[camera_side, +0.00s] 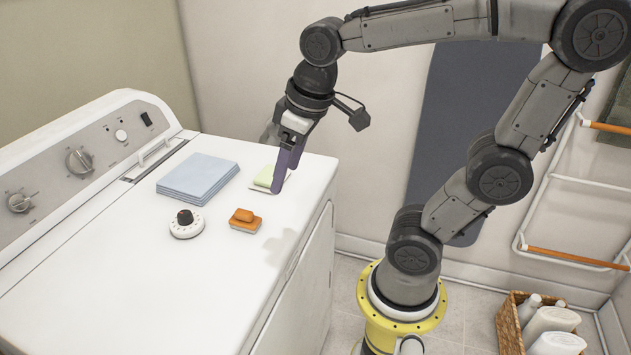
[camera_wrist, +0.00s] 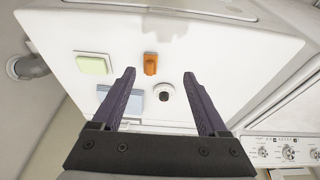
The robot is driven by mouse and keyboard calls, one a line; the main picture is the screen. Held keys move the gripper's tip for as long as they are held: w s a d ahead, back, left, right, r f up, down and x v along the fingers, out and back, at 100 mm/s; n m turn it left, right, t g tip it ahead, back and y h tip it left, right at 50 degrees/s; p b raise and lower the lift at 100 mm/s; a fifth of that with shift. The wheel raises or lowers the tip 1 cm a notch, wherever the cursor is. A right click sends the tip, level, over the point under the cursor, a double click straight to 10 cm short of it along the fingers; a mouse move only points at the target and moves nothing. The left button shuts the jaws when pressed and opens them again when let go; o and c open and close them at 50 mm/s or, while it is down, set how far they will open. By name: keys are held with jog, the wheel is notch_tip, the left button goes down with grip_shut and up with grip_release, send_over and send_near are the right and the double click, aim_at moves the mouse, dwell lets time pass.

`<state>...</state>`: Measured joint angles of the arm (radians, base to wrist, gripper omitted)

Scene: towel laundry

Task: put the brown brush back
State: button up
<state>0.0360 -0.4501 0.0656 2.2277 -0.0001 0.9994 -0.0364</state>
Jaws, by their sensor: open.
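My gripper (camera_side: 284,178) is open and empty, pointing down above the top. In the side view it is up and to the right of the brush, in front of a pale green block. In the wrist view both purple fingers (camera_wrist: 159,73) are spread. I see no contact with the brush.
The pale green block (camera_side: 264,176) sits on a white dish. A folded light-blue towel (camera_side: 198,178) and a round white timer with a black knob (camera_side: 186,224) lie near the brush. The control panel (camera_side: 85,150) rises behind. A wicker basket (camera_side: 508,325) of bottles stands on the floor.

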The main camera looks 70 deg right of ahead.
jog(key=s+f+t, duration=0.1)
jog(key=s+t, duration=0.1)
jog(key=s, duration=0.4)
jog(key=shift+s+a+f, duration=0.25)
jog(key=shift+a+f, duration=0.05)
jog(key=shift+a, duration=0.1)
jog(key=shift+c, duration=0.3)
dwell(1.2)
